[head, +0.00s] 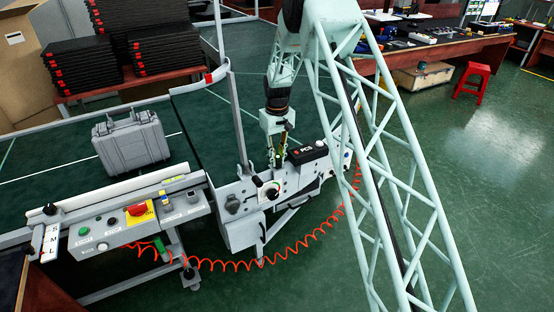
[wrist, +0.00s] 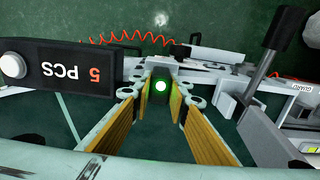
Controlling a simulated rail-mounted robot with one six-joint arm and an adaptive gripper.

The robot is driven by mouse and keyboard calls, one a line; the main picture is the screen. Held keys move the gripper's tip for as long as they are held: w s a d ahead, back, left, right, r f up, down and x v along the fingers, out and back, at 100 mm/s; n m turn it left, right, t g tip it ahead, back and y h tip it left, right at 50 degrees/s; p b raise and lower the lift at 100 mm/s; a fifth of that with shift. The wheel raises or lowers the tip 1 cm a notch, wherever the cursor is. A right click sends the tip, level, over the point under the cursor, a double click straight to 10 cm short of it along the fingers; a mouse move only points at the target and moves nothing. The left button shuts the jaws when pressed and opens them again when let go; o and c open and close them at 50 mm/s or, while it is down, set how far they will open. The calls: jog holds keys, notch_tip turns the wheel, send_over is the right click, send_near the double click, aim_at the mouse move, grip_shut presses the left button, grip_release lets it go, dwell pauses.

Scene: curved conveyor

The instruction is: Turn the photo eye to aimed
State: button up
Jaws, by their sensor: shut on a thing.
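The photo eye (wrist: 160,87) is a small dark block with a lit green lamp, centred in the wrist view on a grey bracket. My gripper (wrist: 160,95) has its yellow-padded fingers on either side of it, shut on it. In the head view my gripper (head: 277,160) points down at the conveyor's side housing, and the photo eye is too small to make out there. I cannot tell from these views which way the photo eye faces.
A black "5 PCS" box (wrist: 62,68) with a white button sits left of my fingers. A dark-handled lever (wrist: 268,55) stands to the right. In the head view a grey case (head: 131,142) rests on the conveyor, a control panel (head: 110,228) is at left, and a red coiled hose (head: 262,262) hangs below.

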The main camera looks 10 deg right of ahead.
aim_at(277, 155)
jog(key=o, duration=0.9)
jog(key=shift+r, duration=0.1)
notch_tip(277, 155, up, 10)
jog(key=shift+r, duration=0.9)
jog(key=shift+r, duration=0.1)
